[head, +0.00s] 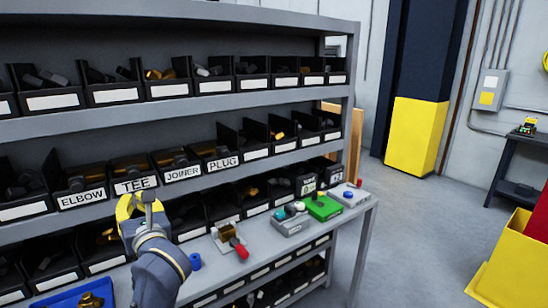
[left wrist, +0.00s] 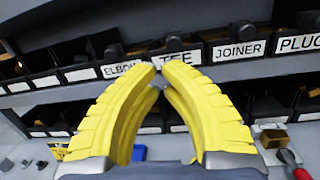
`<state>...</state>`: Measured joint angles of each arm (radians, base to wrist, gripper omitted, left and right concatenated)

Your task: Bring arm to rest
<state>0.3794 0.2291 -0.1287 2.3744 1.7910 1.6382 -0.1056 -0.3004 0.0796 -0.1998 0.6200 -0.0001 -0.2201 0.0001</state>
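My left gripper (head: 143,200) is raised in front of the shelf rack, near the bin labelled TEE (head: 135,185). In the left wrist view its two yellow fingers (left wrist: 160,68) lean together and their tips meet, or very nearly so. I see no part clearly held between them; a small grey patch shows behind the tips. My left forearm comes up from the bottom of the head view. The right gripper is in neither view.
Labelled bins include ELBOW (head: 82,199), JOINER (head: 183,173) and PLUG (head: 223,163). On the worktop stand a brass valve with red handle (head: 239,248), a blue piece (head: 195,262), a grey box (head: 290,224) and a green box (head: 322,208). A blue tray (head: 62,301) lies front left.

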